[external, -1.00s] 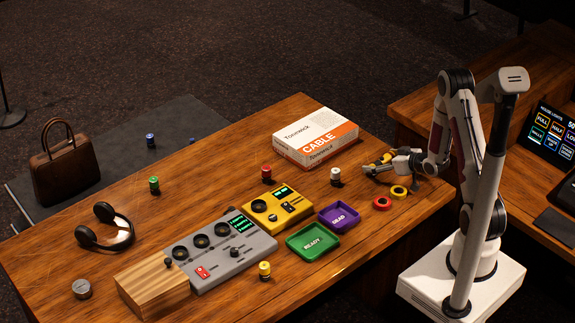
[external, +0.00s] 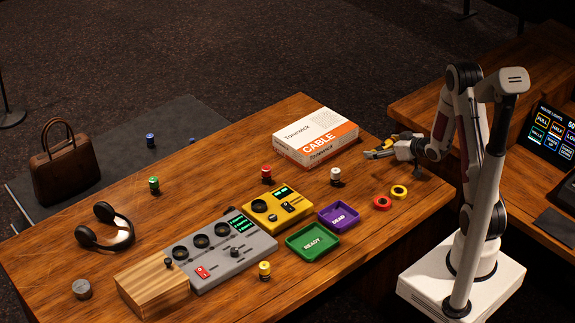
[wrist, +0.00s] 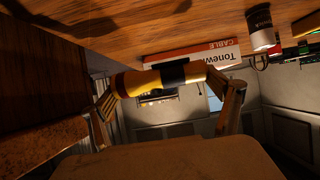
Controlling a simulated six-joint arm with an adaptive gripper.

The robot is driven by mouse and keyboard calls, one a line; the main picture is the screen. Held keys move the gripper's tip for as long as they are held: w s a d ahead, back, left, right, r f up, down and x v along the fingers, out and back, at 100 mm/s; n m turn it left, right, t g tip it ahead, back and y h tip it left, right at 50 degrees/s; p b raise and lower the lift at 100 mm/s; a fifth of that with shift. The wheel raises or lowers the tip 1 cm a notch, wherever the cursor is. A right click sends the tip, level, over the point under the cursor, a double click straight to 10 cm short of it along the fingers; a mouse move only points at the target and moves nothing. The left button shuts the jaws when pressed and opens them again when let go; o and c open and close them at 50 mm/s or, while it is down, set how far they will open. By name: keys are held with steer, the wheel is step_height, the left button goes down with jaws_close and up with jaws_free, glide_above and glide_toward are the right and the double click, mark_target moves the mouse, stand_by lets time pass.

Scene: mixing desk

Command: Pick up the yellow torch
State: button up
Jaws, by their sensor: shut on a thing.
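The yellow torch (wrist: 142,81), with a black band around its middle, lies across between the two fingers of my gripper (wrist: 170,105) in the wrist view. My gripper is shut on it. In the external view the torch (external: 374,152) shows small and partly covered by my gripper (external: 385,150), above the right end of the wooden desk. I cannot tell its exact height over the desk.
A white and orange cable box (external: 316,137) stands left of my gripper. Purple (external: 339,229) and green (external: 290,251) trays lie further left.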

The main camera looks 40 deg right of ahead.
mark_target(382, 144)
steer(key=shift+r, duration=1.95)
